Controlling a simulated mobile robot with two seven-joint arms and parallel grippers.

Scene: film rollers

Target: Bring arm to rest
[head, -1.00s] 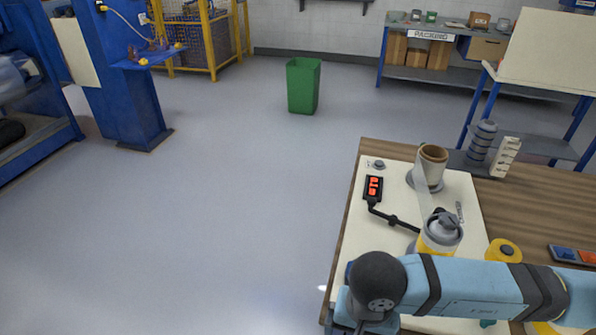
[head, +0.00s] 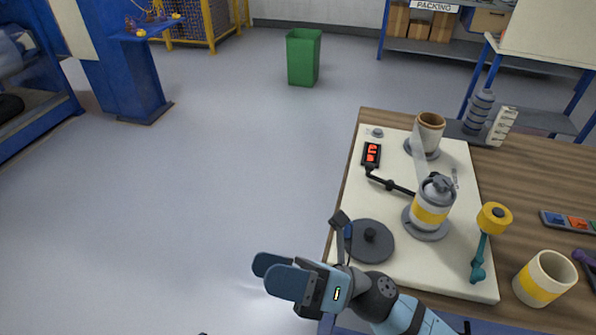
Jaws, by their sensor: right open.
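My right gripper (head: 272,272) is at the lower middle of the head view, just off the left edge of the workbench (head: 548,185). Its two grey-blue fingers point left, are open, and nothing shows between them. Its blue arm (head: 400,312) comes in from the bottom, over the bench's front left corner. My left gripper is not in view.
Beside the gripper, a cream board (head: 400,255) carries a dark round disc (head: 370,240), a yellow-banded roller (head: 432,205), a cardboard core (head: 428,132) and a red display (head: 371,154). A yellow-banded roll (head: 545,278) stands right. Open floor lies left; a green bin (head: 303,58) stands beyond.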

